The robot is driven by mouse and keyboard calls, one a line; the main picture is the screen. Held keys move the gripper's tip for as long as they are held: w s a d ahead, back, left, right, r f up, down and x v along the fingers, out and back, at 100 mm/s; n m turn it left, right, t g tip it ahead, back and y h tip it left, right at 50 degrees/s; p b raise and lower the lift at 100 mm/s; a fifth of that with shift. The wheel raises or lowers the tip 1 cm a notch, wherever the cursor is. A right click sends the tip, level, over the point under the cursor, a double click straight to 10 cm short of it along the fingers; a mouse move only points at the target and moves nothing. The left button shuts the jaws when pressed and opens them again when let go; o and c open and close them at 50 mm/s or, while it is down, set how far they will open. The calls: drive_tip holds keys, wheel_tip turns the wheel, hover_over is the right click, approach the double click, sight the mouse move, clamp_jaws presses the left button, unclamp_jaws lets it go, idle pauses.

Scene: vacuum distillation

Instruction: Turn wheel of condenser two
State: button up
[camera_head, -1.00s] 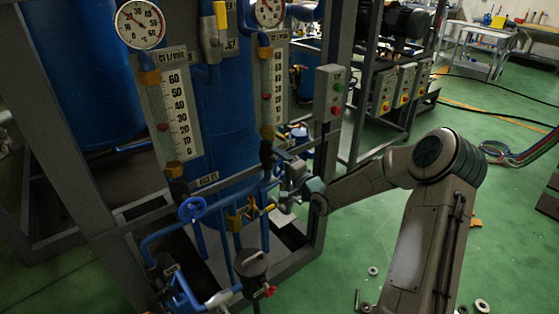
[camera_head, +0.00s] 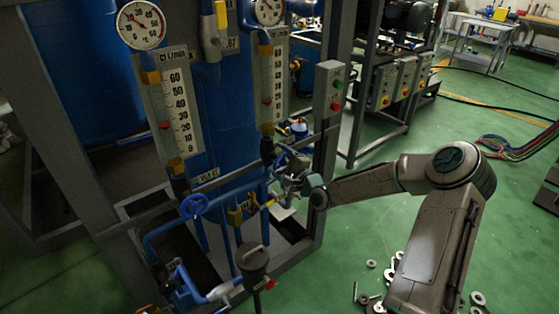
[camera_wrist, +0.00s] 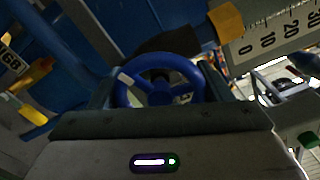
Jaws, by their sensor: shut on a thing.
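A blue handwheel (camera_wrist: 158,88) with spokes and a white mark on its rim fills the middle of the wrist view. My gripper (camera_wrist: 157,98) is shut on this wheel, with a finger on either side of it. In the head view my gripper (camera_head: 288,182) is at the right-hand column's pipework, below the right scale, and the held wheel (camera_head: 281,158) is partly hidden there. A second blue handwheel (camera_head: 193,206) is on the pipe to the left, apart from my gripper.
Two flow scales (camera_head: 177,117) and round gauges (camera_head: 141,25) are above the pipes. A grey frame post with a button box (camera_head: 333,89) stands close to my arm. Washers (camera_head: 392,272) lie on the green floor. Cables (camera_head: 515,145) lie at the right.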

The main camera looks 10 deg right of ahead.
drive_tip(key=o, duration=1)
drive_tip(key=b+v, duration=0.1)
drive_tip(key=v, duration=1.3)
drive_tip(key=shift+b, duration=0.4)
